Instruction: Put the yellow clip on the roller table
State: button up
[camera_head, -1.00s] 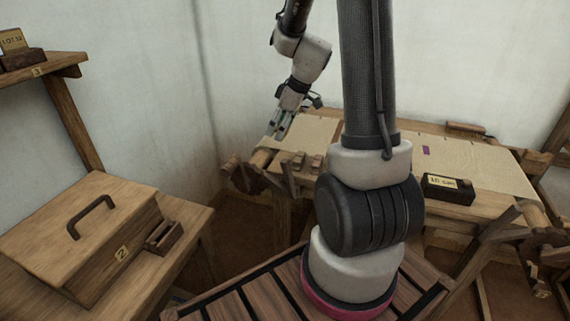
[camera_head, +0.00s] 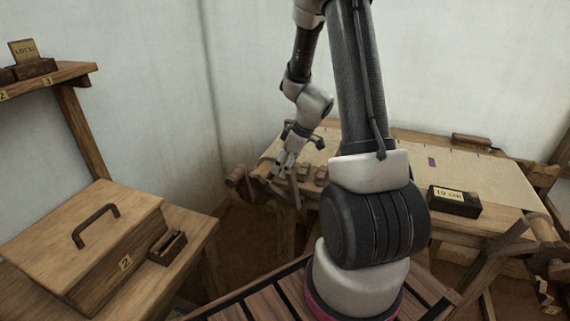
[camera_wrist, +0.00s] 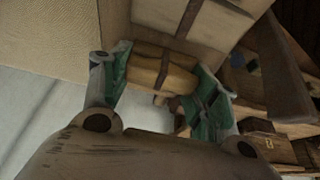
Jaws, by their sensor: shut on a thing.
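My gripper (camera_head: 285,168) is at the front left corner of a table with rollers and pale cloth (camera_head: 400,155), which looks like the roller table. In the wrist view my gripper's green pads (camera_wrist: 160,85) press on both ends of an ochre-yellow wooden piece (camera_wrist: 165,72), which looks like the yellow clip. In the head view the piece is too small to make out. The wrist view shows a pale cloth-like surface (camera_wrist: 50,30) behind the left finger. I cannot tell whether the piece touches the table.
Small wooden blocks (camera_head: 318,177) sit on the table's front edge, right of my gripper. A dark block labelled 15 cm (camera_head: 453,201) lies farther right. A lidded wooden box (camera_head: 85,240) and a small tray (camera_head: 167,248) stand on the left bench. A shelf (camera_head: 75,72) is above.

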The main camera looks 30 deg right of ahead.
jog(key=o, duration=0.9)
jog(key=shift+d+r, duration=0.1)
jog(key=shift+r, duration=0.25)
jog(key=v, duration=1.1)
jog(key=s+a+r+m+h, duration=0.1)
jog(key=s+a+r+m, duration=0.1)
jog(key=s+r, duration=0.3)
jog(key=s+a+r+m+h, duration=0.1)
jog(key=s+a+r+m, duration=0.2)
jog(key=s+r, duration=0.2)
jog(key=s+a+r+m, duration=0.2)
jog(key=s+r, duration=0.3)
jog(key=s, duration=0.5)
jog(key=shift+s+a+r+m+t+h, duration=0.25)
jog(key=shift+s+a+m+t+h, duration=0.05)
jog(key=shift+a+t+h, duration=0.15)
